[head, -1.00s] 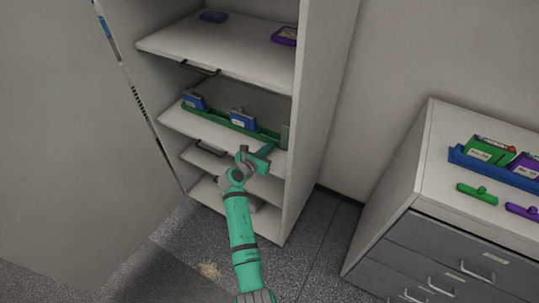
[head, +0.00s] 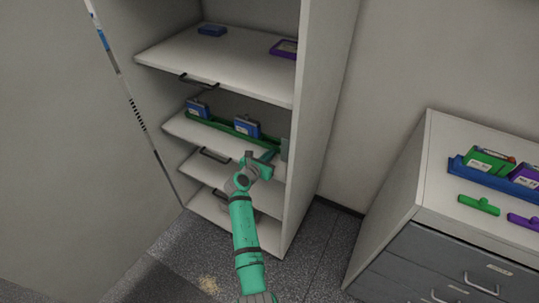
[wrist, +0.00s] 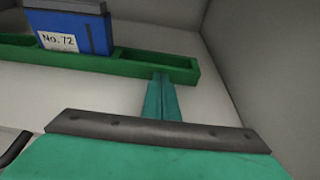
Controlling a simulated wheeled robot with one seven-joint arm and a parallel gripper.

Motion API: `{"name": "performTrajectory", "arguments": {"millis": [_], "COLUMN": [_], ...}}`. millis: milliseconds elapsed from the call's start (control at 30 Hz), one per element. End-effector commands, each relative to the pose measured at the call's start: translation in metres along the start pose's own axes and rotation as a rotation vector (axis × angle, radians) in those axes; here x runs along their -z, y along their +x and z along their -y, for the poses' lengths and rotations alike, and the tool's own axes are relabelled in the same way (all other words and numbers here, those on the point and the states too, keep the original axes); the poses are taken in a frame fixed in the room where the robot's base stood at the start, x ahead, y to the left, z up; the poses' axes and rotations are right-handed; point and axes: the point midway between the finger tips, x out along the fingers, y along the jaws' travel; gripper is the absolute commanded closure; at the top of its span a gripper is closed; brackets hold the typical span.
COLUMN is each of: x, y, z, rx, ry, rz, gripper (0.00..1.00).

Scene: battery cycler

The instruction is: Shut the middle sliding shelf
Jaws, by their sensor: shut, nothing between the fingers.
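The middle sliding shelf (head: 207,140) is a pale board in the tall open cabinet, with a dark handle (head: 214,157) at its front. It bears a green rack (head: 222,127) holding two blue battery packs (head: 246,129). The rack (wrist: 120,64) and the pack marked No. 72 (wrist: 72,32) also show in the wrist view. My teal gripper (head: 275,152) reaches over the shelf's front from the right. Its fingers (wrist: 161,78) are shut and empty, with their tips at the rack's near side. I cannot tell whether they touch it.
The upper shelf (head: 215,68) holds a blue and a purple item. Lower shelves (head: 220,210) lie below. The cabinet's right wall (head: 308,125) stands close beside my gripper. A drawer unit (head: 400,195) with a blue tray (head: 470,173) stands at the right. Floor between is clear.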

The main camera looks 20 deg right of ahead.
Motion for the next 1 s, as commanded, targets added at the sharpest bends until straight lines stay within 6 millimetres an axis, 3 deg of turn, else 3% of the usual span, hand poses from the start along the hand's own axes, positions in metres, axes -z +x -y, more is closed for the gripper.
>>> {"name": "performTrajectory", "arguments": {"millis": [33,167,700,1000], "x": [-0.008,-0.008,-0.001,0.0], "y": [0.006,-0.004,-0.098,-0.111], "z": [0.01,0.01,0.0,0.001], "rx": [0.015,0.015,-0.003,-0.003], "ry": [0.011,0.009,-0.001,-0.001], "rz": [0.007,0.008,0.005,0.003], "gripper": [1.0,1.0,1.0,1.0]}}
